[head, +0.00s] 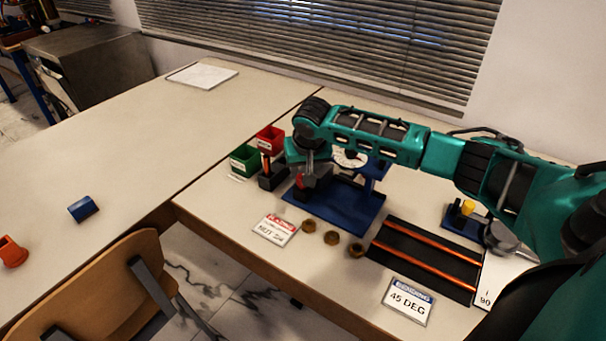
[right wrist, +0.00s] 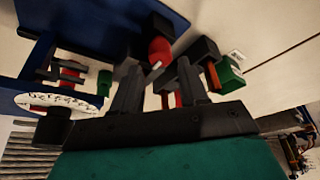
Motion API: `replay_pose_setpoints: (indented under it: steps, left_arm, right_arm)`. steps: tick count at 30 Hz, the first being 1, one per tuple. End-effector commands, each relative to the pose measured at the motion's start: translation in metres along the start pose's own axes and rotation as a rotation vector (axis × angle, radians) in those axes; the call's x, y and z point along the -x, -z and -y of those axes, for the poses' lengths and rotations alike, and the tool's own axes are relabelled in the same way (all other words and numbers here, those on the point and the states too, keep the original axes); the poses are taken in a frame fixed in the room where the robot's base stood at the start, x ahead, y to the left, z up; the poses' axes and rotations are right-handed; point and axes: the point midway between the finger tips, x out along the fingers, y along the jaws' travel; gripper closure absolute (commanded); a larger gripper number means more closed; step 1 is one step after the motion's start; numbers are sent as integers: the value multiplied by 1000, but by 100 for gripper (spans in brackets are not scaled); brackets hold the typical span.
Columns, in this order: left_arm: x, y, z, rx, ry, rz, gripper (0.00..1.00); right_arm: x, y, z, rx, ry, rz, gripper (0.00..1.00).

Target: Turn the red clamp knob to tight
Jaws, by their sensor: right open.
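The red clamp knob (right wrist: 160,49) shows in the right wrist view with a small white mark on its edge. In the head view a bit of its red (head: 299,181) shows beside my right gripper (head: 311,178), at the left end of the blue rig base (head: 345,212). In the right wrist view my open right gripper (right wrist: 158,68) has its fingers apart, with the knob between and just beyond the fingertips. I cannot tell whether they touch it. The white gauge dial (head: 349,159) is partly hidden by my arm. My left gripper is not in view.
A red bin (head: 270,138), a green bin (head: 244,160) and a black holder (head: 272,178) stand close left of the rig. A red-headed sign (head: 275,230), brass rings (head: 331,238) and a black mat with copper rods (head: 420,262) lie in front. The left table is mostly clear.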

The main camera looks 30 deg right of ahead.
Motion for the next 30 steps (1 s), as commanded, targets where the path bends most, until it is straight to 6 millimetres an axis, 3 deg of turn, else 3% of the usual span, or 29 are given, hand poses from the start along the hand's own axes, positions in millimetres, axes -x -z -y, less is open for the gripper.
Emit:
replay_pose_setpoints:
  steps: [3,9,20,30]
  left_arm:
    - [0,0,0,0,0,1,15]
    - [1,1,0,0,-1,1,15]
    - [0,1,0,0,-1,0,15]
    - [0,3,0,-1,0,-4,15]
  right_arm:
    - [-19,0,0,-1,0,-1,57]
    - [-35,1,1,0,1,-1,57]
    - [-39,0,0,1,1,-2,57]
    - [-39,0,0,1,1,-2,88]
